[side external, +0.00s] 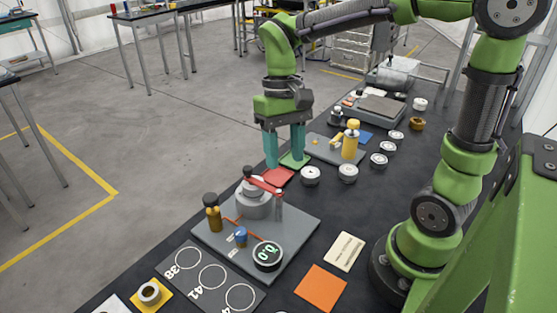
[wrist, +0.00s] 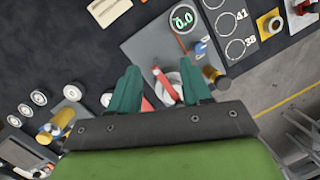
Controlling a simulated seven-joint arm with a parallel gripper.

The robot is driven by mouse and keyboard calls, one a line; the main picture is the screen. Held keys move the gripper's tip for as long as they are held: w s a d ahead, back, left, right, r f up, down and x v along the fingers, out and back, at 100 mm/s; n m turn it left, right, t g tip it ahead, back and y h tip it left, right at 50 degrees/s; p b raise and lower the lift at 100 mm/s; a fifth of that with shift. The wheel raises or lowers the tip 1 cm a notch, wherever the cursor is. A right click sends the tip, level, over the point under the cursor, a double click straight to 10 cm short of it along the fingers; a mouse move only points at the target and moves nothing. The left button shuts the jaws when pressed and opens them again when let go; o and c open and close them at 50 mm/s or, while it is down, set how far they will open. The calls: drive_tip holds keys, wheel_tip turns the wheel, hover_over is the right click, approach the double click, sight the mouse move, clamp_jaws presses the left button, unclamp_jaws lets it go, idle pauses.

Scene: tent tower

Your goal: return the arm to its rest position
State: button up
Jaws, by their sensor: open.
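My gripper (side external: 285,148) points down over the dark workbench (side external: 405,158), near the red and green pads. Its two teal fingers are apart with nothing held between them. In the wrist view my gripper (wrist: 158,92) shows its fingers spread, with the grey plate and a red-armed fixture beyond them. My arm reaches from its base at the right, over the bench, to the gripper. I cannot tell the exact height of the fingertips above the pads.
A red pad (side external: 278,177) and a green pad (side external: 295,160) lie below the fingers. In front stands a grey plate (side external: 290,250) with a red-armed fixture, a brass post (side external: 212,213) and a dial (side external: 267,254). A yellow bottle-shaped piece (side external: 351,140) and several white discs stand to the right.

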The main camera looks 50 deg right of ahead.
drive_tip(key=s+d+r+t, duration=0.2)
drive_tip(key=s+r+t, duration=0.1)
drive_tip(key=t, duration=0.6)
drive_tip(key=shift+s+d+r+n, duration=0.15)
drive_tip(key=shift+s+d+n, duration=0.15)
drive_tip(key=shift+s, duration=0.5)
